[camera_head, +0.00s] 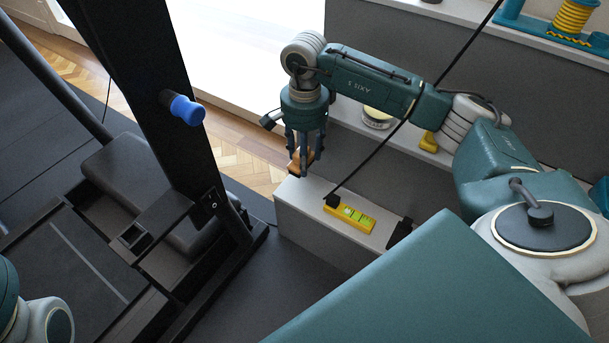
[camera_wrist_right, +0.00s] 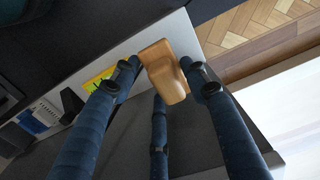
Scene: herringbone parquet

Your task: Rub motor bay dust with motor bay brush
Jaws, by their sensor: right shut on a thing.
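My right gripper (camera_head: 304,160) hangs over the end of the low white-topped ledge, pointing down. It is shut on a tan wooden block, which I take to be the motor bay brush (camera_head: 296,164). In the right wrist view the brush (camera_wrist_right: 163,72) sits between the fingertips; its bristles cannot be made out. The treadmill (camera_head: 128,172) stands at the left, its dark hood near the upright. No dust can be made out on it. My left gripper is out of view.
A yellow spirit level (camera_head: 350,214) lies on the ledge (camera_head: 310,208). A blue-capped knob (camera_head: 187,110) sticks out from the dark treadmill upright (camera_head: 150,90). A round tin (camera_head: 376,118) and a yellow object (camera_head: 428,142) stand on the shelf behind. Parquet floor (camera_head: 235,150) shows between.

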